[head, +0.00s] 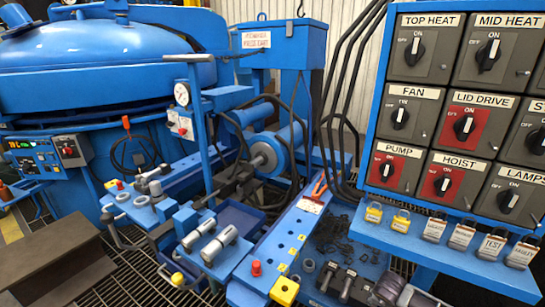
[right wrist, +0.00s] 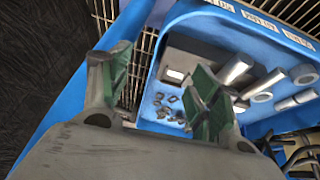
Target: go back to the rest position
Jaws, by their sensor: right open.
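My right gripper (right wrist: 158,62) shows in the right wrist view with its two green-padded fingers spread wide apart. Nothing is between the fingers. Beyond them is a blue tray (right wrist: 150,50) holding small loose metal pieces (right wrist: 172,108), a grey block and several pale cylinders (right wrist: 262,85). The gap between fingertips and tray is hard to judge. I cannot make out either gripper with certainty in the head view. My left gripper is not in view.
In the head view a switch panel (head: 475,75) stands at the right above a shelf with padlocks (head: 435,228). A blue furnace (head: 105,60) fills the left. Between them are a bench with metal cylinders (head: 219,243) and a perforated blue rail (head: 283,240). Grating shows below.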

